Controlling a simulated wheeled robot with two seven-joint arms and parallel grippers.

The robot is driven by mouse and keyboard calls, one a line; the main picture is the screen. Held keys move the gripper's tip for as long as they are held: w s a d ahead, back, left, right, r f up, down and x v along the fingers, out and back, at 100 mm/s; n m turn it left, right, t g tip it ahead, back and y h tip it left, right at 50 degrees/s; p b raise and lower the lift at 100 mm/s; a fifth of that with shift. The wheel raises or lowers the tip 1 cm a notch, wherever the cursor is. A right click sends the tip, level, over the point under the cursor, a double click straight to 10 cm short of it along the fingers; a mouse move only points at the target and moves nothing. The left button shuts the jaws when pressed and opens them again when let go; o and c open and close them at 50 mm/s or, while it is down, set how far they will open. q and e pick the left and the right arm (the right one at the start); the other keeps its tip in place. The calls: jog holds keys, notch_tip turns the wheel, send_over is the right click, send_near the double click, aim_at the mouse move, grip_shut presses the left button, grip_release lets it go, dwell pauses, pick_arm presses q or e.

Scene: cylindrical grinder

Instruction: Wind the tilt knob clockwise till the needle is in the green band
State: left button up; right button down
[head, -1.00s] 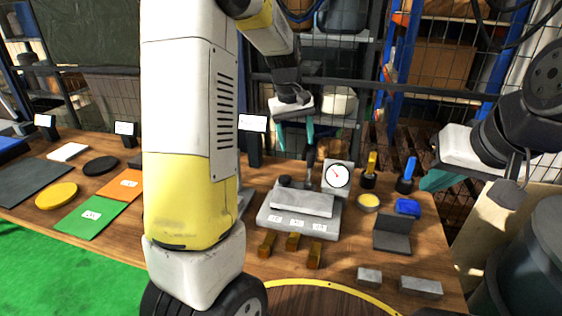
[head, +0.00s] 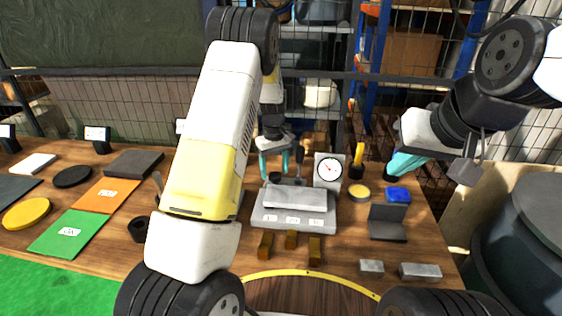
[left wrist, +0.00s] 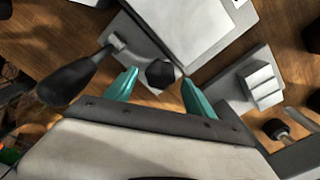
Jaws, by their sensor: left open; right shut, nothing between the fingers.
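The tilt knob (head: 275,178) is a small black knob at the back left of a grey tilting plate block (head: 294,214). It also shows in the left wrist view (left wrist: 160,74), between the fingertips or just beyond them. My left gripper (head: 274,165) is open, its teal fingers pointing down above the knob; I cannot tell if they touch it. The white dial (head: 328,170) stands behind the block; its red needle points to the upper left. The green band is too small to make out. My right gripper (head: 402,165) is shut and empty, right of the dial.
A dark-handled lever (left wrist: 75,78) is close left of my left fingers in the wrist view. A yellow-handled tool (head: 357,158), a blue item (head: 397,195) and a dark angle plate (head: 388,222) stand to the right.

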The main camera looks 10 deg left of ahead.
pick_arm(q)
jog(key=shift+f, duration=0.35)
jog(key=c, duration=1.3)
jog(key=m, duration=0.4)
jog(key=shift+d+m, duration=0.1)
jog(key=shift+m, duration=0.3)
jog(key=shift+c, duration=0.3)
jog(key=o, duration=1.4)
jog(key=shift+c, duration=0.2)
